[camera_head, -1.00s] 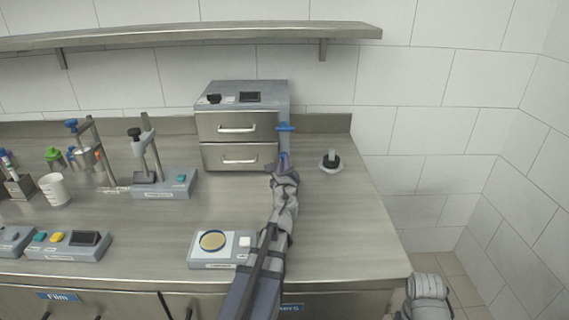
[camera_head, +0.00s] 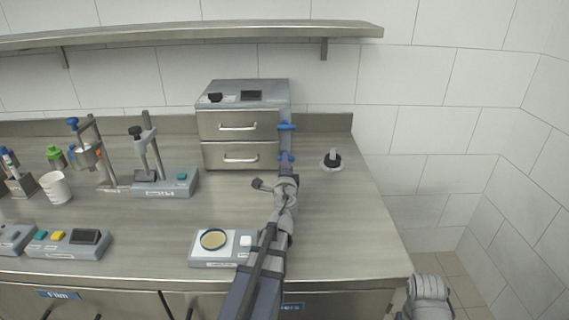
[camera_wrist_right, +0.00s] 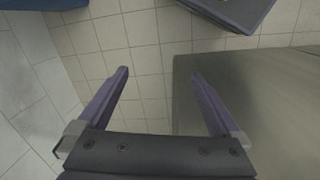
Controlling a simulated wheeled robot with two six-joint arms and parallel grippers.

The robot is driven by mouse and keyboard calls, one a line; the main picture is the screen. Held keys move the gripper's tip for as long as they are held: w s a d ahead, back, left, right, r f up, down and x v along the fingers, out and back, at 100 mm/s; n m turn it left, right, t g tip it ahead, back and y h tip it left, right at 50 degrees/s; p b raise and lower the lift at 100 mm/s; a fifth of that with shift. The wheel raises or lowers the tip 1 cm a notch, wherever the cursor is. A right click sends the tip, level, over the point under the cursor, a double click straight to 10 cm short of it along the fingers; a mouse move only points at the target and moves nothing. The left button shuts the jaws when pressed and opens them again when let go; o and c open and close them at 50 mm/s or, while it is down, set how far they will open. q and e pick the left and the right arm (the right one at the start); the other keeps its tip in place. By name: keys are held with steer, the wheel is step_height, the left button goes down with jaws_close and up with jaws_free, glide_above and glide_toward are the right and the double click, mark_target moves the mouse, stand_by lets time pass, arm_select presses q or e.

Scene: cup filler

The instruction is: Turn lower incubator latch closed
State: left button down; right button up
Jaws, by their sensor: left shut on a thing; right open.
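The incubator (camera_head: 238,140) is a grey box with two steel drawers, both flush with its front. The upper latch (camera_head: 287,127) is a blue handle at its right edge and lies sideways. The lower latch (camera_head: 286,157) is also blue, below it, and partly hidden by my left gripper. My left gripper (camera_head: 285,166) is at the lower latch and shut on it; the fingertips are small and hard to make out. My right gripper (camera_wrist_right: 160,95) is open and empty in the right wrist view, over the floor beside a cabinet side.
A scale with a dish (camera_head: 222,246) stands near the front edge, left of my left arm. A round grey stand (camera_head: 331,161) is right of the incubator. A stirrer device (camera_head: 165,184) is to the left.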

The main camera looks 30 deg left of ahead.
arm_select(q)
steer(key=shift+n, duration=0.8)
steer(key=c, duration=0.9)
jaws_free()
steer(key=shift+o, duration=0.2)
steer(key=shift+v, duration=3.95)
